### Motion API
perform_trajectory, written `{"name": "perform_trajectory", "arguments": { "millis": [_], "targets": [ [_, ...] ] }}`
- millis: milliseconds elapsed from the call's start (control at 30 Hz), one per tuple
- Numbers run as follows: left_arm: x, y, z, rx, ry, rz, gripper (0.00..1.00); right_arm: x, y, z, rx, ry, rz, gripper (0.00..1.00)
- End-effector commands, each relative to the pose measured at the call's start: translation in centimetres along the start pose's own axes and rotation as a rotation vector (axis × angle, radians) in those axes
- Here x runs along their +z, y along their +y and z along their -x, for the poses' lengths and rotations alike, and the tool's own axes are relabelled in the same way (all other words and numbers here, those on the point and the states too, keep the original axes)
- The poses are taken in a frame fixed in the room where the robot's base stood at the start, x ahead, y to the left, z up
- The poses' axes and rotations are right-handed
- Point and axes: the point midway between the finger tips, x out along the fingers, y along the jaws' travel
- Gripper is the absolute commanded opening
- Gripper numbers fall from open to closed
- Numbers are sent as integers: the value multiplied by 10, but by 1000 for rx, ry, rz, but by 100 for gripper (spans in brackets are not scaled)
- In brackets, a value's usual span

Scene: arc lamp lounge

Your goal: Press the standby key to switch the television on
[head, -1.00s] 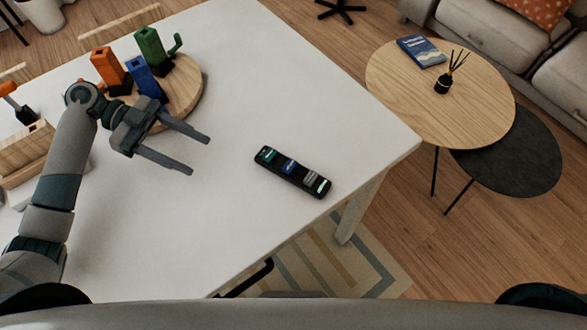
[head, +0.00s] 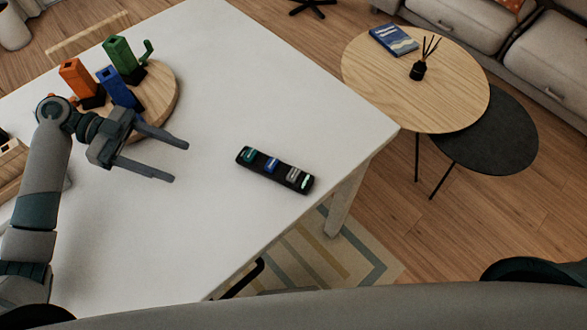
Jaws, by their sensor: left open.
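A black remote (head: 275,170) lies flat on the white table (head: 235,80), near its right edge. It has teal, blue, grey and pale green-white keys in a row. I cannot tell which key is standby. My left gripper (head: 180,163) is over the table to the left of the remote. Its two fingers are apart, empty, and point right toward the remote without touching it. The television is not in view. My right gripper is not in view.
A round wooden board (head: 160,92) behind my left gripper holds orange (head: 78,80), blue (head: 117,88) and green (head: 122,57) blocky holders. A round wooden side table (head: 415,80) with a book and reed diffuser stands beyond the table's right edge. The tabletop around the remote is clear.

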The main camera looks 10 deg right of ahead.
Motion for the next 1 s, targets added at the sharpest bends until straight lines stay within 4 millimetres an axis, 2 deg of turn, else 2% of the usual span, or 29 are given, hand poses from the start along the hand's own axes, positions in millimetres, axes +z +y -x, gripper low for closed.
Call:
{"name": "perform_trajectory", "arguments": {
  "millis": [200, 367, 1000],
  "targets": [
    [0, 0, 0, 0, 0, 0, 56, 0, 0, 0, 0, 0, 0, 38],
    [0, 0, 0, 0, 0, 0, 56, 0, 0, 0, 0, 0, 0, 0],
    [0, 0, 0, 0, 0, 0, 56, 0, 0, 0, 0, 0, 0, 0]
  ]
}}
